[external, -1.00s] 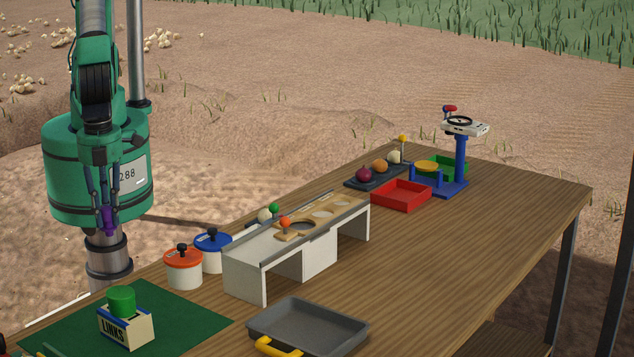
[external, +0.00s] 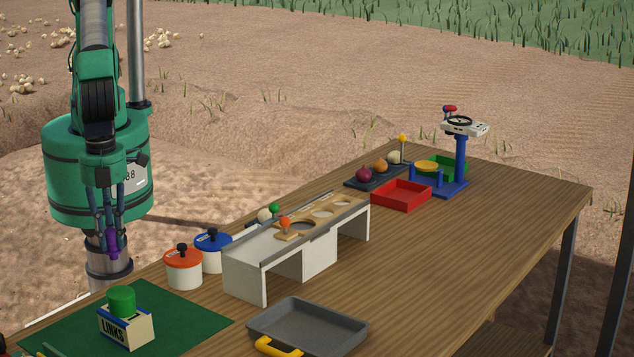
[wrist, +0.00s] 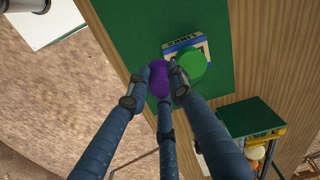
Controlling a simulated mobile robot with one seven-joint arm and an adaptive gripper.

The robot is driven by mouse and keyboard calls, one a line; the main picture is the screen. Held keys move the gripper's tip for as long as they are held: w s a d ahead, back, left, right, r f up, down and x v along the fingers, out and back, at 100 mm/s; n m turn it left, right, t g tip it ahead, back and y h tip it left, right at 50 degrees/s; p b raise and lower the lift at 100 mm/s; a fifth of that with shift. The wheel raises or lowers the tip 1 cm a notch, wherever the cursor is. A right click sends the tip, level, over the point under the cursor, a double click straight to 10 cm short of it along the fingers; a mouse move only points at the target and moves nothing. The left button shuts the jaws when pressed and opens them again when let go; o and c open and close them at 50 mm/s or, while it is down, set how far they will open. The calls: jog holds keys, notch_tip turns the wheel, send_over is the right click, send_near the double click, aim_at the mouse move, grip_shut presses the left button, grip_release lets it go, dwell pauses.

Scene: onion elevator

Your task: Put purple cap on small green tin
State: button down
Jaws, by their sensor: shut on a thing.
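The purple cap (external: 112,245) is held between the fingertips of my gripper (external: 113,238), in the air left of the table in the external view. In the wrist view the purple cap (wrist: 159,78) sits between the fingers of my gripper (wrist: 157,86). The small green tin (external: 122,301) stands upright in a box labelled LINKS (external: 126,328) on the green mat. In the wrist view the green tin (wrist: 193,62) shows just right of the cap, partly behind a finger. The cap and tin are apart in the external view.
The green mat (external: 185,320) lies at the table's near left. An orange-lidded pot (external: 183,268) and a blue-lidded pot (external: 213,253) stand behind it. A grey tray (external: 308,328) and a white stand (external: 250,278) are to the right.

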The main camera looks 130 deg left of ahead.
jog(key=w+d, duration=0.2)
jog(key=w, duration=0.1)
jog(key=w+d, duration=0.1)
jog(key=w, duration=0.1)
jog(key=shift+w+d+f, duration=0.15)
jog(key=shift+d+f, duration=0.1)
jog(key=shift+d, duration=0.15)
jog(key=shift+f, duration=0.1)
jog(key=shift+f+b, duration=0.3)
jog(key=shift+f, duration=1.4)
jog(key=shift+f, duration=0.15)
jog(key=c, duration=1.5)
grip_release()
jog(key=shift+c, duration=0.2)
notch_tip(320, 180, up, 12)
jog(key=p, duration=0.1)
jog(key=shift+a+r, duration=0.1)
jog(key=shift+r, duration=0.15)
